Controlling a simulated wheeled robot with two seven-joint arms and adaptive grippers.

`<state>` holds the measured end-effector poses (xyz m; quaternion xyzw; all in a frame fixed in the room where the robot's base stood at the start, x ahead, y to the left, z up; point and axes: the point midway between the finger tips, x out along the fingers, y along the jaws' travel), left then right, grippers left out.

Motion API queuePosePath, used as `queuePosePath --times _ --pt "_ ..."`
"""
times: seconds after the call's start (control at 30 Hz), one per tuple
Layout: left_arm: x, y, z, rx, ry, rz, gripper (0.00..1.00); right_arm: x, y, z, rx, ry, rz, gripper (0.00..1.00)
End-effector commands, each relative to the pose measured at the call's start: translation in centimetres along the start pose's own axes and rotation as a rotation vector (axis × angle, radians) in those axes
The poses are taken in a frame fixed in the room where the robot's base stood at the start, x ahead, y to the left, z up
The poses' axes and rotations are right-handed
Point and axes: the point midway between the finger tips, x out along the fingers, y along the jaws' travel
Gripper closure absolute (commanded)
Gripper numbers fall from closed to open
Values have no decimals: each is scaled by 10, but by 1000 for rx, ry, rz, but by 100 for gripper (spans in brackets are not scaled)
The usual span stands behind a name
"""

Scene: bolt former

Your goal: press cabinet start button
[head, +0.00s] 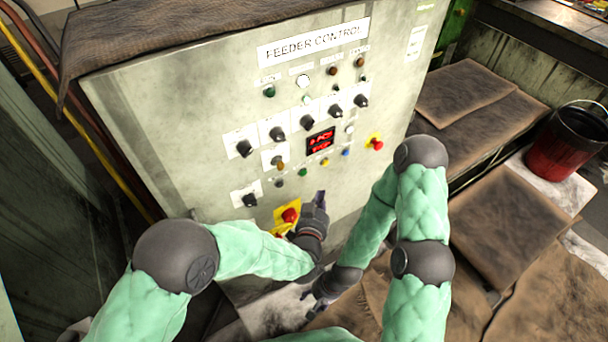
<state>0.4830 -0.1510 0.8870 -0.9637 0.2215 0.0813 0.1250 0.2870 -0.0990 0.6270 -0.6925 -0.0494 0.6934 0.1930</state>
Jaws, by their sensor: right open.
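The grey cabinet (203,90) labelled FEEDER CONTROL stands in front of me, its panel full of buttons and black knobs. A green button (302,172) sits in the lower button row, beside a yellow one (325,162) and a blue one (345,152). Which button is the start button cannot be read. My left gripper (319,198) is close to the panel, below that row and right of a red button on a yellow plate (290,214). Its fingers are too small and dark to tell their opening; contact cannot be judged. My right gripper (318,298) is open, low below it.
A red-lit display (321,142) sits mid-panel. Brown mats (507,222) and a dark red bucket (567,142) lie to the right. A brown cloth (135,38) covers the cabinet top.

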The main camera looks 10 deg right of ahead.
Motion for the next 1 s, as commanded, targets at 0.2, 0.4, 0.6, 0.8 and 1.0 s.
queuePosePath --times 0.2,0.4,0.6,0.8,1.0 --pt "20 -22 1 -2 1 -4 100 7 2 0 0 0 0 44" --pt "34 -35 1 -2 1 -2 100 14 5 -1 0 0 0 44" --pt "40 -41 0 0 1 -1 100 16 6 -1 0 0 0 44" --pt "41 -42 0 0 0 0 100 16 6 -1 0 0 0 44" --pt "41 -42 0 0 1 0 100 16 6 -1 0 0 0 44"
